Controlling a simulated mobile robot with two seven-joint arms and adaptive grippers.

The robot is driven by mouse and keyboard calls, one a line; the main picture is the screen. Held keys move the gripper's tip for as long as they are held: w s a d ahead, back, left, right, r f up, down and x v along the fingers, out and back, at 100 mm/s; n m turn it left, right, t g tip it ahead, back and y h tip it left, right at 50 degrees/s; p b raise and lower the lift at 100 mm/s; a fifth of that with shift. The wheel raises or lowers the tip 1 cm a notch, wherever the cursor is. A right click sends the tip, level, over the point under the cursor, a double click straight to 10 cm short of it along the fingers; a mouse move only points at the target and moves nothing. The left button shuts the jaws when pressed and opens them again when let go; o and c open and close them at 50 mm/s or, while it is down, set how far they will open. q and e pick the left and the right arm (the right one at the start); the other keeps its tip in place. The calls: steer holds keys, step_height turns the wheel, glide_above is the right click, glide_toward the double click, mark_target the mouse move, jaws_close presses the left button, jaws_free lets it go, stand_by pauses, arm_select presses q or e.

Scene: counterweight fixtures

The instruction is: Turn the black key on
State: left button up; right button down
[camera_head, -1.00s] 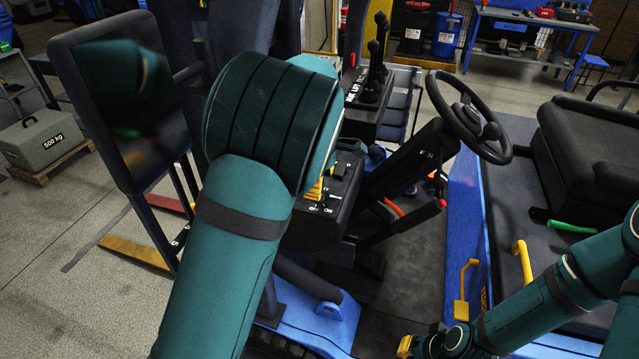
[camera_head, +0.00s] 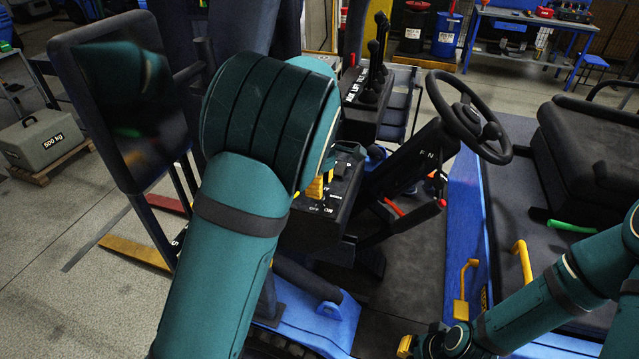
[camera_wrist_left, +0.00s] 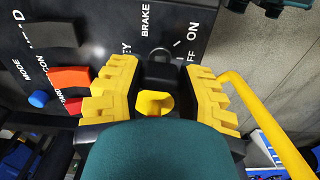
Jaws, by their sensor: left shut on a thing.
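The control panel (camera_head: 325,205) is black with white lettering, and it also shows in the wrist view (camera_wrist_left: 95,30). My left gripper (camera_head: 318,187) is at this panel, partly hidden by its own arm in the head view. In the wrist view its yellow toothed fingers (camera_wrist_left: 160,74) stand on both sides of the black key (camera_wrist_left: 160,60), shut on it. The key is dark against the dark panel and partly hidden between the fingers. The ON and OFF marks are beside it. My right gripper (camera_head: 405,346) is low in the head view, with only a yellow tip showing.
Next to the fingers are an orange-red switch (camera_wrist_left: 68,78) and a blue button (camera_wrist_left: 38,99). A steering wheel (camera_head: 468,118), black levers (camera_head: 376,65) and a dark seat (camera_head: 590,150) are to the right. A yellow bar (camera_wrist_left: 262,122) runs close by the right finger.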

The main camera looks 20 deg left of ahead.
arm_select(q)
steer(key=m, duration=0.4)
steer(key=shift+m, duration=0.3)
steer(key=shift+f+m, duration=0.1)
steer(key=shift+m, duration=1.7)
steer(key=o, duration=1.2)
steer(key=shift+r, duration=3.8)
